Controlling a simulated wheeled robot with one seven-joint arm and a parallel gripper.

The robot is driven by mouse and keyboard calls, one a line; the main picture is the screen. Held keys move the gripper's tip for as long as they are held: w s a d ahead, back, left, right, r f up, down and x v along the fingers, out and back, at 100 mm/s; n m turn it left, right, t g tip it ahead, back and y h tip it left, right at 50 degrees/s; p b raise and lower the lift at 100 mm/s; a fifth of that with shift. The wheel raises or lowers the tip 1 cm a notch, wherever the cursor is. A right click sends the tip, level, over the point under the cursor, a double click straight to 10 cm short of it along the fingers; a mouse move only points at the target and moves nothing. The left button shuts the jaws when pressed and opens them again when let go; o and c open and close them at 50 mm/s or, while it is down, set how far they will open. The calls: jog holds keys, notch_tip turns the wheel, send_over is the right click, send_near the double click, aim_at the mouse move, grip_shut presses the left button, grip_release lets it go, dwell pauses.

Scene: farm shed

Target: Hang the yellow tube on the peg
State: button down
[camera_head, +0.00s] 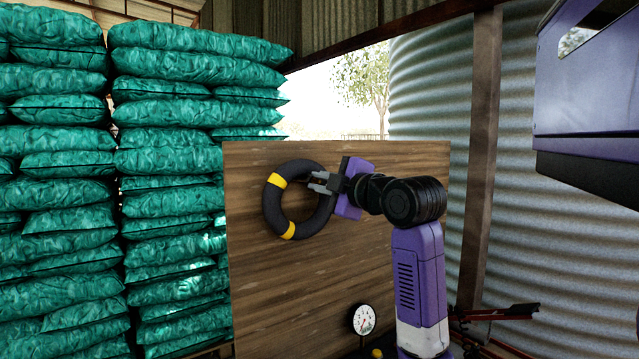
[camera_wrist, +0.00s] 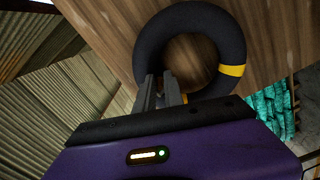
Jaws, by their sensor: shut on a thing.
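The tube (camera_head: 270,210) is a dark ring with yellow bands, more black than yellow. It is upright in front of the wooden board (camera_head: 255,290); whether it touches the board I cannot tell. My gripper (camera_head: 319,183) is shut on the ring's upper right side in the head view. In the wrist view the ring (camera_wrist: 149,48) is ahead of the fingers (camera_wrist: 159,80), which reach its near lower-left part. The wood shows through the ring's hole in both views. I cannot make out a peg in either view.
A round white dial gauge (camera_head: 363,320) is low in front of the board. Stacked green sacks (camera_head: 170,195) rise at the left. A brown post (camera_head: 481,150) and a corrugated metal tank (camera_head: 430,90) stand at the right. A red and black object (camera_head: 500,312) lies low at the right.

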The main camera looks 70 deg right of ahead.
jog(key=c, duration=1.4)
grip_release()
jog(key=shift+o, duration=0.2)
jog(key=shift+s, duration=0.1)
jog(key=b+v, duration=0.1)
jog(key=v, duration=0.6)
jog(key=shift+s+a, duration=0.25)
jog(key=shift+s, duration=0.05)
